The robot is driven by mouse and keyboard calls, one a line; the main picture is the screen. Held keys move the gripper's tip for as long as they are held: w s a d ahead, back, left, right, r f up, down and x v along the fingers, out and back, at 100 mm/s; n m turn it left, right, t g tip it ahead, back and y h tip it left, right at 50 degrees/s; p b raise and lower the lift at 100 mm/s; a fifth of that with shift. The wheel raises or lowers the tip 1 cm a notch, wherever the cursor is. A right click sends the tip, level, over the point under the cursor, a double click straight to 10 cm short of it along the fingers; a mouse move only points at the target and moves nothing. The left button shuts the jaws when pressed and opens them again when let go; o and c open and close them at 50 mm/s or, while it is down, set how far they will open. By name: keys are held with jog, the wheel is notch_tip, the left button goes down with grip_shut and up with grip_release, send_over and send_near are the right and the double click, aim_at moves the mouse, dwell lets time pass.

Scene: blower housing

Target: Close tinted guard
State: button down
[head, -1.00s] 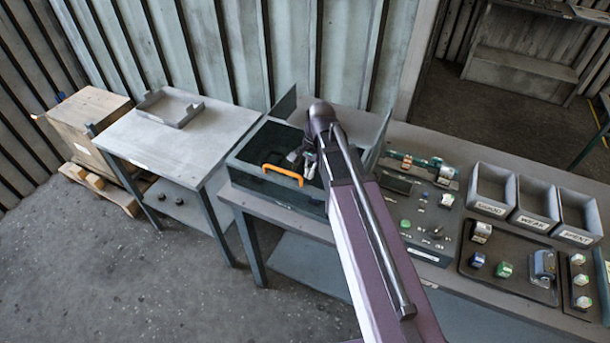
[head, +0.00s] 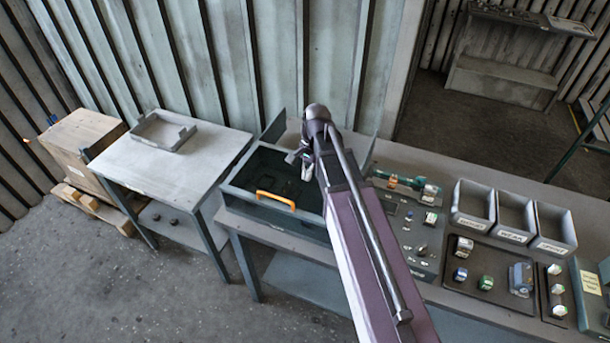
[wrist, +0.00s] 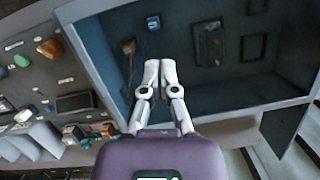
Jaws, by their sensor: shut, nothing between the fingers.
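A dark teal open-topped housing (head: 236,190) stands at the left end of the long bench. An orange handle (head: 276,199) shows at its front side. I cannot clearly make out the tinted guard's panel or its position. My gripper (head: 305,160) is over the housing, behind and right of the handle, with its fingers shut and empty. In the wrist view the two pale fingertips (wrist: 158,70) are together over the bluish housing interior (wrist: 190,85), where several small parts are fixed. The handle is not visible there. My arm hides the housing's right part in the head view.
Right of the housing are a control panel (head: 424,247), several small parts and grey bins (head: 473,203). A side table (head: 180,170) with a shallow tray (head: 163,130) stands left, across a gap. Upright panels rise beside the housing. The floor in front is clear.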

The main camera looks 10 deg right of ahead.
jog(key=shift+p+v, duration=0.8)
jog(key=shift+v, duration=0.35)
jog(key=shift+s, duration=0.15)
